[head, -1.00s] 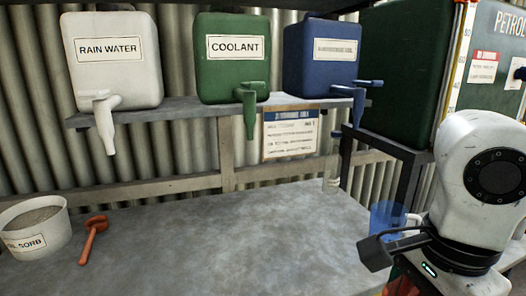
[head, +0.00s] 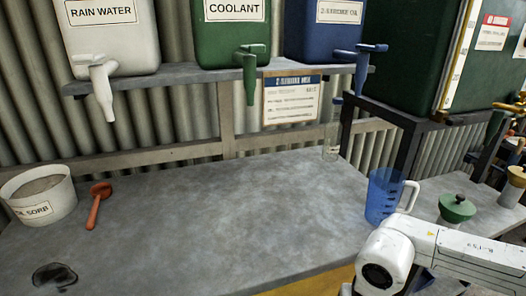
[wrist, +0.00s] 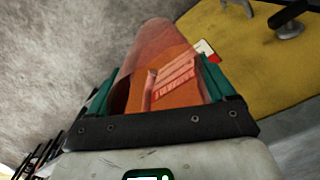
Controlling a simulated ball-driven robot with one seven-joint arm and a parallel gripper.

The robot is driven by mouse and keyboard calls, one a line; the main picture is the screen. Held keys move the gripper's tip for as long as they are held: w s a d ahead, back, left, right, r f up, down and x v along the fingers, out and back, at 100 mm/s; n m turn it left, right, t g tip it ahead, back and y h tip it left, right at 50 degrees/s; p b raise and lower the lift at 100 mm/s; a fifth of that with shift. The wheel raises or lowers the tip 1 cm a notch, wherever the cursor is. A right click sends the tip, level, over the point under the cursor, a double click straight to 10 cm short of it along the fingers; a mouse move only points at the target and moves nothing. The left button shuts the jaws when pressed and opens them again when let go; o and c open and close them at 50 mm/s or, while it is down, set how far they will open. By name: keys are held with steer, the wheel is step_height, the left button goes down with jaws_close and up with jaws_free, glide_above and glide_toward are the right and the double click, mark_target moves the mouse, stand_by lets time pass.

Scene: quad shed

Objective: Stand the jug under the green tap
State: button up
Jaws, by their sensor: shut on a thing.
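A clear blue jug (head: 383,197) with a white handle stands upright on the right end of the grey bench in the head view. The green tap (head: 249,72) hangs from the green COOLANT tank (head: 230,40) on the shelf; the bench below it is bare. In the wrist view my gripper (wrist: 158,85) has its teal fingers closed on an orange-red object (wrist: 165,60), partly see-through, with a marked orange face. I cannot tell what this object is. My gripper is hidden in the head view, where my arm shows at lower right.
A white RAIN WATER tank (head: 110,38) and a blue tank (head: 325,35) flank the coolant tank. A white tub (head: 40,205), a red scoop (head: 97,207) and a dark stain (head: 55,277) are at left on the bench. A clear bottle (head: 332,140) stands at the back.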

steer(key=f, duration=0.1)
steer(key=f+n, duration=0.2)
steer(key=shift+s+d+f, duration=0.15)
steer(key=shift+d+f, duration=0.1)
steer(key=shift+f, duration=0.15)
step_height(320, 180, down, 10)
steer(key=s, duration=0.2)
steer(key=shift+s, duration=0.15)
steer(key=shift+r, duration=0.1)
